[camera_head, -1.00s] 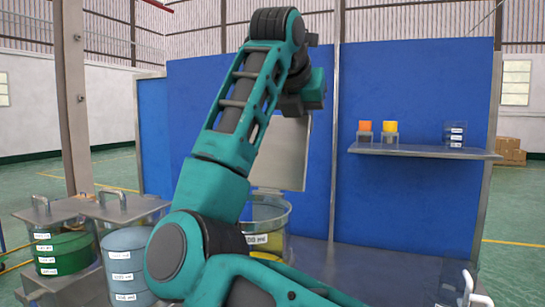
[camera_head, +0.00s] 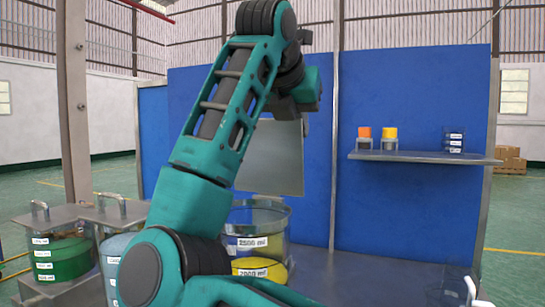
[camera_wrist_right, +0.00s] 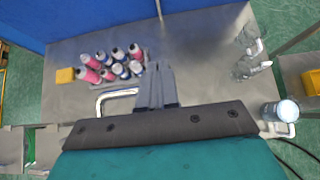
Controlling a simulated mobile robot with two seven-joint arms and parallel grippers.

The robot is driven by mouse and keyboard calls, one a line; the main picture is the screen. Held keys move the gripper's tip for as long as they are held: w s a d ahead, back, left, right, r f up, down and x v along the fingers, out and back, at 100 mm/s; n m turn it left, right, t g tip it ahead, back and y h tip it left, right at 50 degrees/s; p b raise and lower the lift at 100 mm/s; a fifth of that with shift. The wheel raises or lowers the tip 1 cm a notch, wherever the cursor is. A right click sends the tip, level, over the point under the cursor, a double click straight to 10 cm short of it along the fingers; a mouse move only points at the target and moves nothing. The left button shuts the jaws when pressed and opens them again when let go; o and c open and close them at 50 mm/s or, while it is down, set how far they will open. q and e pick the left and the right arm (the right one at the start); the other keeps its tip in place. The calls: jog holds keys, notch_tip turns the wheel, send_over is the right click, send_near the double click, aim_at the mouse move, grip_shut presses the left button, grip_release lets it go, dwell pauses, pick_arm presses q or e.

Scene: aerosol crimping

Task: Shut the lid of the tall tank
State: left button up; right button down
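The tall tank (camera_head: 285,222) is a clear round vessel labelled 2500 ml, in the middle of the head view. Its grey square lid (camera_head: 272,165) stands open, near upright above the tank's back. My right arm crosses in front and partly covers the tank's left side. My right gripper (camera_head: 287,108) is at the lid's top edge in the head view; whether they touch is unclear. In the right wrist view its fingers (camera_wrist_right: 157,86) are together with nothing visible between them. A bright U-shaped handle (camera_wrist_right: 115,98) is just left of them. My left gripper is out of view.
Lidded tanks, one green (camera_head: 63,258), stand at the left. A shelf (camera_head: 424,156) on the blue panel carries small containers. The right wrist view shows several pink and dark cans (camera_wrist_right: 108,64), a yellow block (camera_wrist_right: 65,75) and clear glassware (camera_wrist_right: 248,67) on the bench.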

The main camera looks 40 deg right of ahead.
aim_at(292, 158)
jog(key=shift+s+a+f+b, duration=0.25)
jog(key=shift+s+a, duration=0.1)
jog(key=shift+a, duration=0.4)
jog(key=shift+s+a+f+b, duration=0.25)
jog(key=shift+s+a, duration=0.1)
jog(key=shift+a, duration=0.4)
jog(key=shift+s+a+r+p, duration=0.1)
jog(key=shift+r+p, duration=0.35)
jog(key=shift+s+a+r+p, duration=0.15)
jog(key=shift+a+r+p, duration=0.25)
jog(key=shift+r, duration=0.35)
jog(key=shift+s+a+r+p, duration=0.2)
jog(key=shift+a+r+p, duration=0.2)
jog(key=shift+r, duration=0.35)
jog(key=shift+s+a+r+p, duration=0.15)
jog(key=shift+a+r+p, duration=0.15)
jog(key=shift+r+p, duration=0.35)
jog(key=shift+r, duration=0.1)
